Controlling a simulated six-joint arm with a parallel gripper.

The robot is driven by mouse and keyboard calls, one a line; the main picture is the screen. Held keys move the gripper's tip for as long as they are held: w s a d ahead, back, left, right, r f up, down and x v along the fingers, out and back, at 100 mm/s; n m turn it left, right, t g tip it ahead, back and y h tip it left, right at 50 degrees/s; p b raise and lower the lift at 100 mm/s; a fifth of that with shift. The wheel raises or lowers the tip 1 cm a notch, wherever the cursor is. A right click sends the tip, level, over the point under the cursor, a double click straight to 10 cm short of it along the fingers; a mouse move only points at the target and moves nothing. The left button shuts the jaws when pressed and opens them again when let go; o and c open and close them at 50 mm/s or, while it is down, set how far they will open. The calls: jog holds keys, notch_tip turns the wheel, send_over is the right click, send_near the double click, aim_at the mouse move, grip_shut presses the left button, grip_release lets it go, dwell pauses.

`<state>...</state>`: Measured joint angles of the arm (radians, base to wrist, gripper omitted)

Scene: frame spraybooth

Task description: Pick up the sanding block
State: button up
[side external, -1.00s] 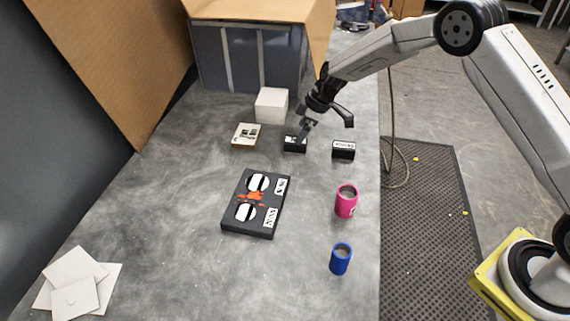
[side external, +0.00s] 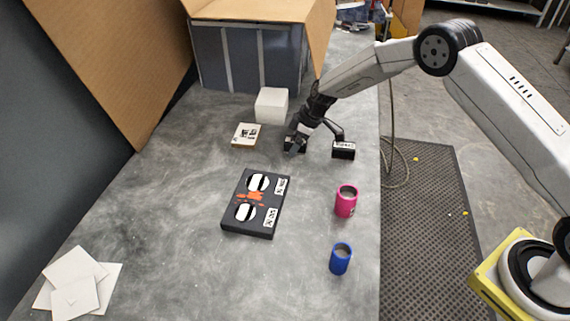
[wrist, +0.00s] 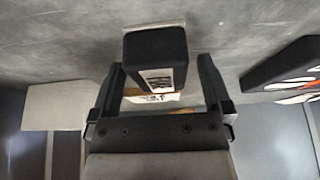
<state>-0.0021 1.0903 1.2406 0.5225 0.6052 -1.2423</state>
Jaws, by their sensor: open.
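A small black block with a white printed label, which appears to be the sanding block, stands between my gripper's fingers in the wrist view (wrist: 156,55). The fingers, also seen in the wrist view (wrist: 160,85), are on either side of the block's near end; contact cannot be made out.
A white cube (side external: 271,105) and a cream labelled block (side external: 245,135) stand close behind and left. A black case (side external: 243,222) lies in front, with a pink cylinder (side external: 346,201) and a blue cylinder (side external: 340,259). White sheets (side external: 75,283) lie front left.

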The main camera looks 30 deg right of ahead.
aim_at(291, 139)
jog(key=c, duration=1.3)
jog(key=shift+r, duration=0.2)
jog(key=shift+r, duration=0.5)
notch_tip(291, 139, up, 2)
jog(key=shift+s+d+r, duration=0.2)
jog(key=shift+s+r, duration=1.4)
jog(key=shift+s, duration=0.75)
jog(key=shift+s+d+r, duration=0.15)
jog(key=shift+s+r, duration=1.45)
jog(key=shift+s, duration=0.7)
jog(key=shift+s+d+r, duration=0.2)
jog(key=shift+s+r, duration=1.4)
jog(key=shift+s, duration=0.75)
